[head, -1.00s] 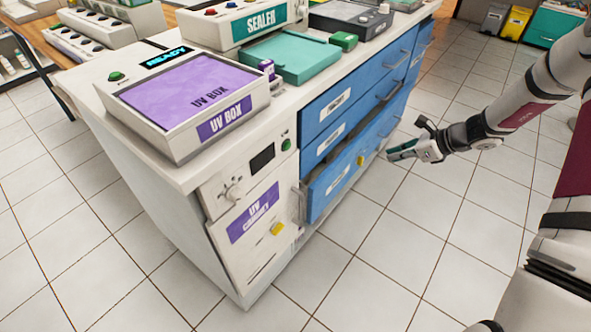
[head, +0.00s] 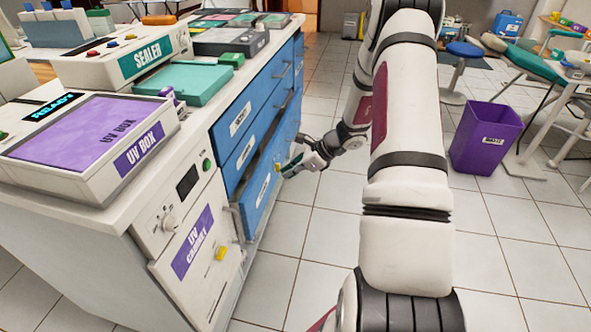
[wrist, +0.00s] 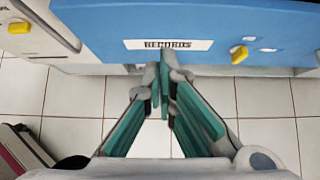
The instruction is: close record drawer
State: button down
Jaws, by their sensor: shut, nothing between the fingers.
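The record drawer (head: 256,204) is the lowest blue drawer of the cabinet, and its front stands out a little from the drawers above. In the wrist view its blue front (wrist: 100,25) spans the top, with a label reading RECORDS and a yellow knob (wrist: 238,54) right of the label. My gripper (head: 286,172) is at the drawer's front, near its far end. In the wrist view the fingertips (wrist: 164,58) are together, empty, and just below the label. I cannot tell whether they touch the drawer.
Other blue drawers (head: 237,122) sit above, and the UV cabinet (head: 190,245) stands to the left of the drawer. The white counter carries the UV box (head: 90,135) and sealer (head: 120,55). A purple bin (head: 487,140) stands at right. The tiled floor before the cabinet is clear.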

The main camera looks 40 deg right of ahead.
aim_at(255, 171)
jog(key=shift+w+a+f+b, duration=0.25)
jog(key=shift+w+a+f, duration=0.1)
jog(key=shift+w+a, duration=0.35)
jog(key=shift+w+a+f+b, duration=0.3)
jog(key=shift+w+a, duration=0.2)
jog(key=shift+w, duration=0.45)
jog(key=shift+w+a+f+b, duration=0.2)
jog(key=shift+w+a+f, duration=0.2)
jog(key=shift+w+a, duration=0.3)
jog(key=shift+w, duration=0.1)
jog(key=w+a, duration=0.1)
jog(key=w, duration=0.1)
jog(key=w+a, duration=0.2)
jog(key=shift+w+a, duration=0.1)
